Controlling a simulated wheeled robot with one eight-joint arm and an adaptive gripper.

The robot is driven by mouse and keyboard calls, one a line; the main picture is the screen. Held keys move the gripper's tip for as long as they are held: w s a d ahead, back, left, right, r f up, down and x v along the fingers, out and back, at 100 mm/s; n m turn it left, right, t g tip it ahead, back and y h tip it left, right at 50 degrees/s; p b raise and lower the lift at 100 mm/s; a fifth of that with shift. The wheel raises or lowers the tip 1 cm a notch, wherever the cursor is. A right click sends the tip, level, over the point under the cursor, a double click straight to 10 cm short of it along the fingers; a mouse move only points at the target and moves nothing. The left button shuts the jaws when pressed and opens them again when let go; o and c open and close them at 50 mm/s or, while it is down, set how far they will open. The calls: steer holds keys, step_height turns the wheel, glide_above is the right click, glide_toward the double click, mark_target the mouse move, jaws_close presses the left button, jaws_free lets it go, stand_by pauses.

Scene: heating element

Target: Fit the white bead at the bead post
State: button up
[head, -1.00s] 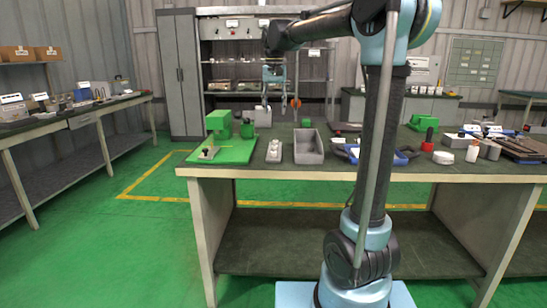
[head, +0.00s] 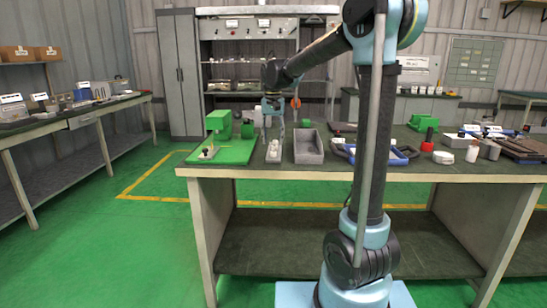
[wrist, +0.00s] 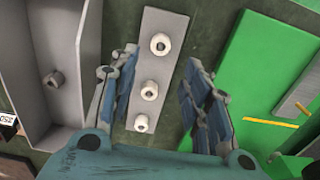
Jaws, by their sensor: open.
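Several white beads sit in a row on a grey strip (wrist: 158,25) in the wrist view. The far bead (wrist: 160,43) stands apart from a middle bead (wrist: 149,91) and a near bead (wrist: 141,122). My gripper (wrist: 161,58) is open above the strip, with one blue-padded finger on each side of the row, and it holds nothing. In the head view my gripper (head: 273,110) hangs over the strip (head: 273,157). A green fixture (head: 235,151) stands left of the strip. A small dark-and-light upright part (head: 208,152) is at its front; I cannot tell whether it is the bead post.
A grey bin (head: 308,146) stands right of the strip; the wrist view shows a small grey part (wrist: 53,78) in it. A blue-framed tray (head: 395,154), a red-and-black item (head: 428,140) and a white disc (head: 443,157) lie farther right on the bench (head: 320,172).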

mark_target(273, 154)
steer(key=shift+s+d+f, duration=0.1)
steer(key=shift+s+f, duration=0.05)
steer(key=shift+f, duration=1.15)
steer(key=shift+s+d+f, duration=0.1)
steer(key=shift+s+f, duration=0.05)
steer(key=shift+f, duration=1.15)
steer(key=shift+c, duration=0.4)
steer(key=c, duration=0.8)
